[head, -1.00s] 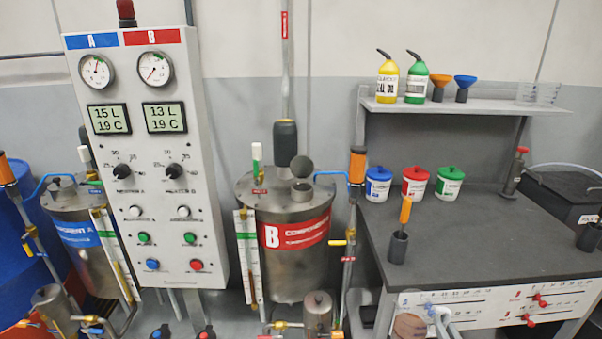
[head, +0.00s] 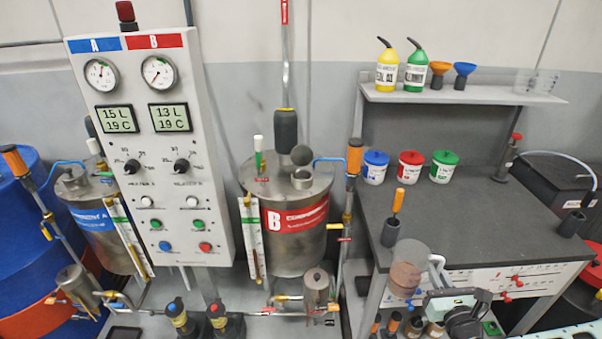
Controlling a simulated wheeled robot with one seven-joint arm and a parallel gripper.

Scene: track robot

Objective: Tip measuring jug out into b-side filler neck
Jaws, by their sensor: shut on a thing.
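The measuring jug (head: 407,268) is clear, with brownish contents in its lower part. It is upright in front of the workbench's front edge at the lower right. My gripper (head: 437,281) is at the right of the jug, shut on its pale handle; the fingertips are hard to make out. The B-side tank (head: 295,255) is a steel drum with a red B label, left of the jug and farther back. Its filler neck (head: 302,176) is a short round collar on top, with a round grey cap (head: 301,155) standing open behind it. The jug is well apart from the neck.
A vertical pipe with an orange-topped handle (head: 355,156) stands between tank and bench. The control cabinet (head: 150,150) is left of the tank. The workbench (head: 470,220) carries an orange-handled tool (head: 397,205) in a cup and lidded tubs (head: 410,166). Space above the neck looks free.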

